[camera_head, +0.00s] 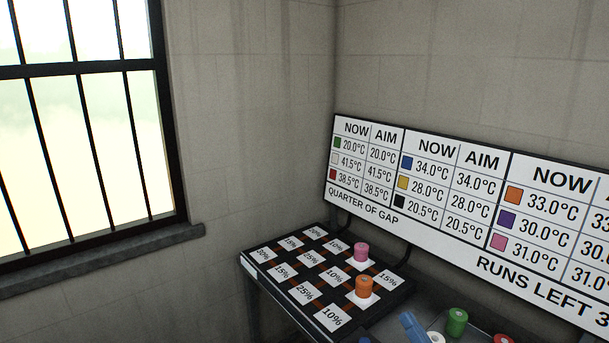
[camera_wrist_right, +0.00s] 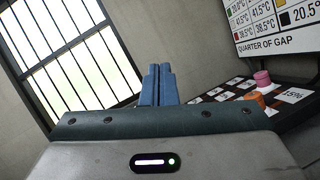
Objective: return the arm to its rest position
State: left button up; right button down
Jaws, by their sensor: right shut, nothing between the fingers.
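My right gripper (camera_head: 412,326) shows at the bottom edge of the head view as blue fingertips. In the right wrist view its two blue fingers (camera_wrist_right: 157,86) stand together, shut with nothing between them. They point toward the wall beside the window. The rest of the right arm is out of the head view. My left gripper is in neither view.
A dark board (camera_head: 268,257) with percent labels carries a pink spool (camera_head: 361,252) and an orange spool (camera_head: 364,286). A green spool (camera_head: 457,322) and a red one (camera_head: 503,339) stand at the bottom right. A temperature sign (camera_head: 450,243) is behind. A barred window (camera_head: 90,120) is left.

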jog(key=s+d+f+m+g+h, duration=0.2)
jog(key=s+d+f+m+h, duration=0.15)
jog(key=d+m+h, duration=0.7)
jog(key=s+d+f+m+g+h, duration=0.25)
jog(key=f+m+h, duration=0.3)
jog(key=m, duration=0.95)
jog(key=s+a+f+m+g+y, duration=0.3)
jog(key=s+f+m+g, duration=0.25)
jog(key=s+f, duration=0.35)
jog(key=s+a+f+m+g+y, duration=0.35)
jog(key=s+f+g, duration=0.35)
jog(key=s, duration=0.4)
jog(key=d+f+g+h, duration=0.1)
jog(key=d+f, duration=0.1)
jog(key=f, duration=1.3)
jog(key=d+f, duration=0.2)
jog(key=f, duration=1.4)
jog(key=s+d+f+g+b, duration=0.1)
jog(key=s+f, duration=1.8)
jog(key=shift+f+m+b, duration=0.3)
jog(key=shift+f+m, duration=0.1)
jog(key=shift+m, duration=0.05)
